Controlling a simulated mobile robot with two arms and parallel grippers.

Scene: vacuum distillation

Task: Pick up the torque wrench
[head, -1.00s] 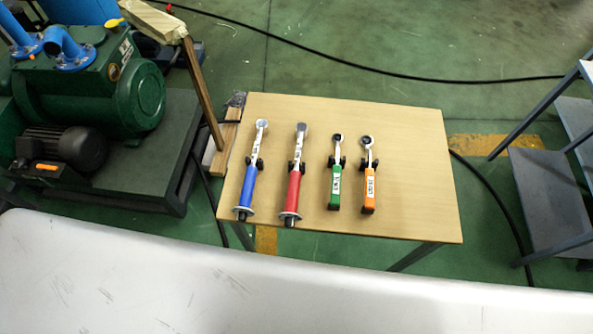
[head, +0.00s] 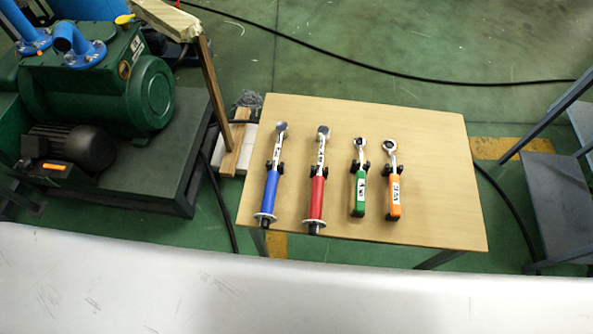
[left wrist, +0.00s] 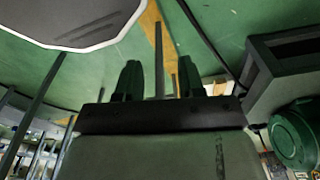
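Four wrench-like tools lie side by side on a light wooden table (head: 440,150) in the head view. The longer two have a blue handle (head: 269,192) and a red handle (head: 317,197), with silver heads pointing away. The shorter two have a green handle (head: 359,193) and an orange handle (head: 394,196). Which one is the torque wrench cannot be told for sure; the long blue and red ones look most like it. My left gripper (left wrist: 161,76) is open and empty in the left wrist view, with no tool near its fingers. My right gripper is in neither view.
A green pump with a motor (head: 85,150) stands left of the table. A wooden post (head: 208,75) rises near its left edge. A grey shelf (head: 555,195) stands at the right. A black cable (head: 400,75) crosses the green floor behind.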

